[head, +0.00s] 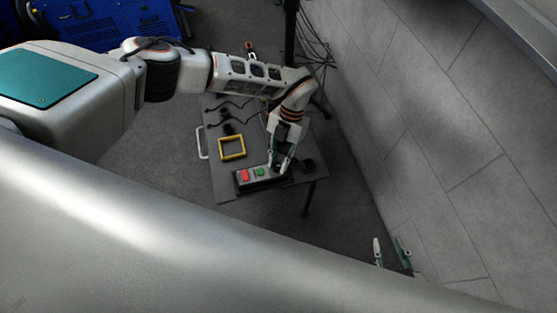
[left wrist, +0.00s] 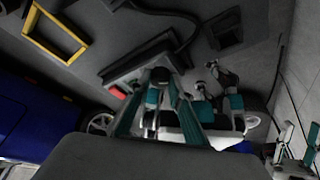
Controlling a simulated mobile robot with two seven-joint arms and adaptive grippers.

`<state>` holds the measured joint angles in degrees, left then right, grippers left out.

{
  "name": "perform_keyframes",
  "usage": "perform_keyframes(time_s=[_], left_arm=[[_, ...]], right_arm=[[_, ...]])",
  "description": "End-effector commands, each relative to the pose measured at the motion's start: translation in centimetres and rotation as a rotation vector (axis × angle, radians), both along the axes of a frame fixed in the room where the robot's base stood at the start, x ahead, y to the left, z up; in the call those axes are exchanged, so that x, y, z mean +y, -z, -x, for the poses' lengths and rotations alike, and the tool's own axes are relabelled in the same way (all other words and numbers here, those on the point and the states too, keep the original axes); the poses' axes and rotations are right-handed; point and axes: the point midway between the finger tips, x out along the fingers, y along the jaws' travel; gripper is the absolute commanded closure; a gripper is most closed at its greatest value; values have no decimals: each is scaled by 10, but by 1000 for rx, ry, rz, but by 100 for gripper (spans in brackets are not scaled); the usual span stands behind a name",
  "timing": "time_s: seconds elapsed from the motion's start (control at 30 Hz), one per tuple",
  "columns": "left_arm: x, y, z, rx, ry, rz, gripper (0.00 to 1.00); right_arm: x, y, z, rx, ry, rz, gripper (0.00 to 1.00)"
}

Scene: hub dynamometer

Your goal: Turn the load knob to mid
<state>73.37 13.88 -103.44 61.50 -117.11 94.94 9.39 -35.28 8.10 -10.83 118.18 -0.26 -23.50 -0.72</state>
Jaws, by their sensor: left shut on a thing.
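The control box (head: 252,183) lies near the front edge of the grey table, with a red button (head: 245,175) and a green button (head: 260,171) on top. My left gripper (head: 278,170) reaches down onto the box's right end, beside the green button. In the left wrist view its fingertips (left wrist: 160,86) are closed around a dark round knob (left wrist: 160,74) on the box. The fingers hide most of the knob, and its pointer cannot be read. My right gripper (head: 391,250) is at the lower right, off the table, with its fingers apart and empty.
A yellow square frame (head: 232,148) lies on the table (head: 228,185) behind the box. A small black block (head: 307,165) is right of my left gripper. Black cables run across the table's back. A grey tiled wall (head: 430,120) stands at the right.

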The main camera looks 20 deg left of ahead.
Motion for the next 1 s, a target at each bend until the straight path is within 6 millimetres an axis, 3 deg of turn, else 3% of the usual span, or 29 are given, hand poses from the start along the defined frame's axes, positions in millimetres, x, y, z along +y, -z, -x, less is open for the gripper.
perform_keyframes(time_s=[0.37, 0.4, 0.43, 0.8, 1.0], left_arm=[[1, 1, 1, 2, 3, -1, 100], [1, 1, 1, 2, 3, -1, 70], [1, 1, 1, 2, 3, -1, 63], [0, -1, -1, 0, 2, 0, 63], [-2, -23, -10, -2, 2, 0, 63]], right_arm=[[0, 1, 0, 2, 0, 1, 68], [0, 1, 0, 1, 0, 0, 68], [0, 1, 0, 1, 0, 0, 68], [0, 1, 0, 0, -1, 0, 68], [0, 1, 0, 0, -1, 0, 68]])
